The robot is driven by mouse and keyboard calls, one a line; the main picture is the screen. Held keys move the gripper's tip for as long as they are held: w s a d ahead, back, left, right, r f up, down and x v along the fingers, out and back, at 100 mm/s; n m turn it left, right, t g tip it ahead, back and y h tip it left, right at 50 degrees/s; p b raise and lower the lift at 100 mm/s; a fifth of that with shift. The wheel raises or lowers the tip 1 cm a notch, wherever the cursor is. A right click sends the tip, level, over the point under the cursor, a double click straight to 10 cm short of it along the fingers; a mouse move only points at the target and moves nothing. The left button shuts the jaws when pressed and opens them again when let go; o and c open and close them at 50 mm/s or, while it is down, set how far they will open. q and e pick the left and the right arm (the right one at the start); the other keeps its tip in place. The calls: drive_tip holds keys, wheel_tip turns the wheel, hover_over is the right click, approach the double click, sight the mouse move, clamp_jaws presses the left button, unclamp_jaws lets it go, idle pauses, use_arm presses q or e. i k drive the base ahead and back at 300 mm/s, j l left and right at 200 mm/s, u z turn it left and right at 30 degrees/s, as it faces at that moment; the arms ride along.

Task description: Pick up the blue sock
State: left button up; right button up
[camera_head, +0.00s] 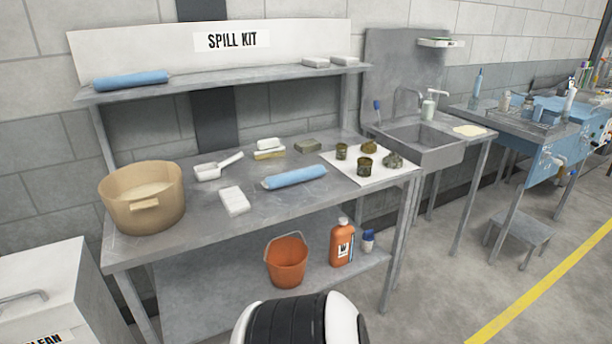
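Two long blue rolls look like absorbent socks. One blue sock (294,177) lies on the grey bench top (200,222), right of the middle, slightly slanted. The other blue sock (131,80) lies on the left end of the upper shelf (225,82), under the "SPILL KIT" sign (232,41). Both are fully visible and untouched. Neither of my grippers is in the head view.
A tan tub (142,197) stands at the bench's left end. A white scoop (218,166), a white block (234,201) and a brush (269,149) lie near the bench sock. Right of it, a white sheet (345,163) holds several dark parts. A sink (425,145) stands further right.

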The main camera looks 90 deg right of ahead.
sight(283, 180)
drive_tip(key=z, duration=2.7)
drive_tip(key=i+l, duration=0.1)
